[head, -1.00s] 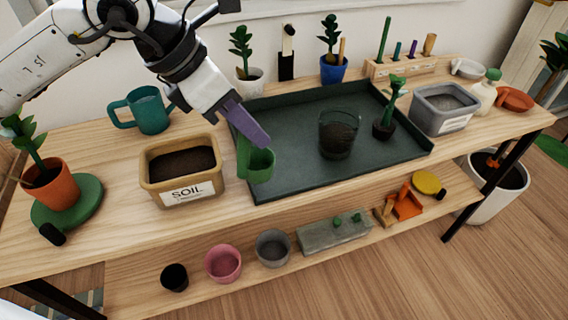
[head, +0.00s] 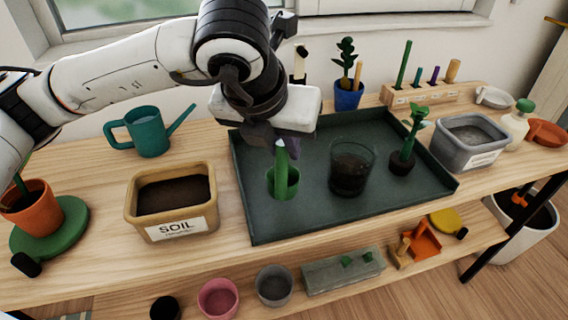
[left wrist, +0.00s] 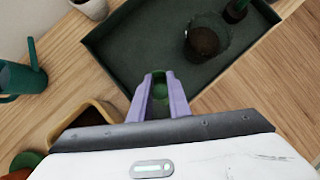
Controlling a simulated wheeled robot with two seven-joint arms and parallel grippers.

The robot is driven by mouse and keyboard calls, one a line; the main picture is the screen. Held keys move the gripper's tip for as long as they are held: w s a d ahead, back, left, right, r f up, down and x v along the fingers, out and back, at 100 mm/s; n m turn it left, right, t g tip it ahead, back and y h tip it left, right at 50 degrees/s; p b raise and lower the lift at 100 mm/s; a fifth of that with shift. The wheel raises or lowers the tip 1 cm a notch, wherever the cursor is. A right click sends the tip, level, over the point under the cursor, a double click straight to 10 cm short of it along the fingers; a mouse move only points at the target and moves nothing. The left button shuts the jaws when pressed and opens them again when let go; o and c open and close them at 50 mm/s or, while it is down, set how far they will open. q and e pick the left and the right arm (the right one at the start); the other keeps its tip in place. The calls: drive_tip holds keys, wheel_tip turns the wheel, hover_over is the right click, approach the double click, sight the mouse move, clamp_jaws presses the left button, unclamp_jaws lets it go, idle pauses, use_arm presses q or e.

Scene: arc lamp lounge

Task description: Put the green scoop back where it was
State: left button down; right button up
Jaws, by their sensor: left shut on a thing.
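The green scoop (head: 284,182) hangs upright over the left part of the dark green tray (head: 262,222). My left gripper (head: 278,142) is above it, shut on its upright handle. In the left wrist view the purple fingers (left wrist: 160,96) close around the scoop, and a bit of its green (left wrist: 160,91) shows between them. I cannot tell whether the scoop touches the tray. The tan soil bin (head: 172,205), full of dark soil, stands left of the tray. My right gripper is not in view.
A clear pot with soil (head: 352,168) and a small green plant (head: 408,145) stand in the tray. A grey bin (head: 470,140) is right of it. A teal watering can (head: 148,132) stands behind the soil bin. The tray's front middle is clear.

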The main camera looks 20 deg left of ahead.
use_arm(q)
wheel_tip(320, 180, down, 4)
drive_tip(key=shift+r, duration=0.1)
drive_tip(key=c, duration=1.7)
unclamp_jaws()
drive_tip(key=shift+o, duration=0.2)
drive_tip(key=shift+r, duration=0.1)
drive_tip(key=v, duration=1.2)
